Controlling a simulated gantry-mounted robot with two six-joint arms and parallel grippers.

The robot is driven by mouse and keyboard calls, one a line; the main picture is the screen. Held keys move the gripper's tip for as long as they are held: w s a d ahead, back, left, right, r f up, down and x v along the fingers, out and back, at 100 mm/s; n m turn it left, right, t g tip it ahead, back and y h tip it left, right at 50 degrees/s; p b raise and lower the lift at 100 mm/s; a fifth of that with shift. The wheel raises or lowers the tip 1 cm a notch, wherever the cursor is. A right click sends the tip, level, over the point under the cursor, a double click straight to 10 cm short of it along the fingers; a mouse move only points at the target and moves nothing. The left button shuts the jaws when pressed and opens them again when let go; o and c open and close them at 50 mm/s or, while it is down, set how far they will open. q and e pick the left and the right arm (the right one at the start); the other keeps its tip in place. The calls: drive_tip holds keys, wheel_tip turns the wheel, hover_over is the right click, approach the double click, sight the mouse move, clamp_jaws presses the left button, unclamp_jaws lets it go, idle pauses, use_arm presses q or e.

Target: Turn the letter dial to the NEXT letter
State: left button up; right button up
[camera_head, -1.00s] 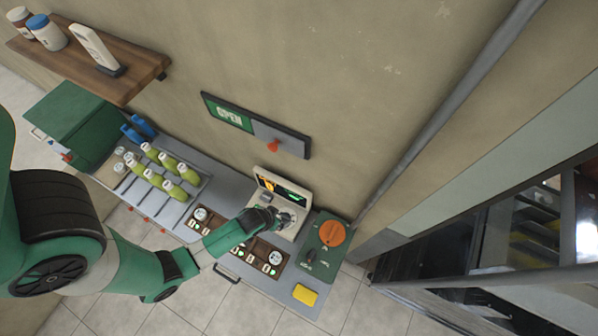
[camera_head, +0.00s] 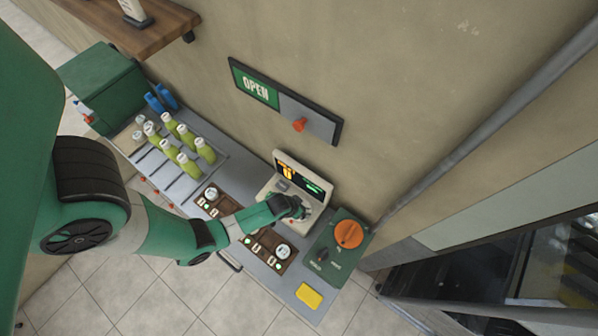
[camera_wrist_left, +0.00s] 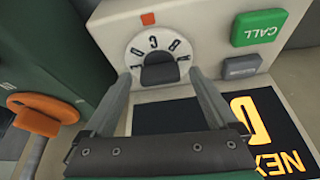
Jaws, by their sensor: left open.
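The letter dial (camera_wrist_left: 136,50) is a white disc with dark letters and a dark knob (camera_wrist_left: 160,72) in the middle, on a cream console (camera_wrist_left: 109,30). In the left wrist view my left gripper (camera_wrist_left: 161,84) is open, with one finger on each side of the knob. Whether the fingers touch it I cannot tell. In the head view my left gripper (camera_head: 299,208) is at the console (camera_head: 267,187) and hides most of the dial. The console's dark screen (camera_head: 312,182) shows orange and green marks; its large orange character and "NEXT" text (camera_wrist_left: 279,163) appear upside down in the wrist view. My right gripper is not in view.
A green CALL button (camera_wrist_left: 258,27) and a grey button (camera_wrist_left: 241,66) sit beside the dial. A green box with an orange knob (camera_head: 349,234) stands right of the console. Green bottles (camera_head: 187,166) stand to the left. A yellow sponge-like block (camera_head: 309,295) lies in front.

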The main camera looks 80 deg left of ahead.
use_arm(q)
drive_tip(key=c, duration=1.4)
drive_tip(key=shift+o, duration=0.2)
idle(0.7)
drive_tip(key=o, duration=1.4)
drive_tip(key=shift+c, duration=0.2)
drive_tip(key=shift+r, duration=0.1)
drive_tip(key=p+v, duration=0.8)
drive_tip(key=v, duration=0.3)
drive_tip(key=shift+r, duration=0.2)
drive_tip(key=shift+s, duration=0.1)
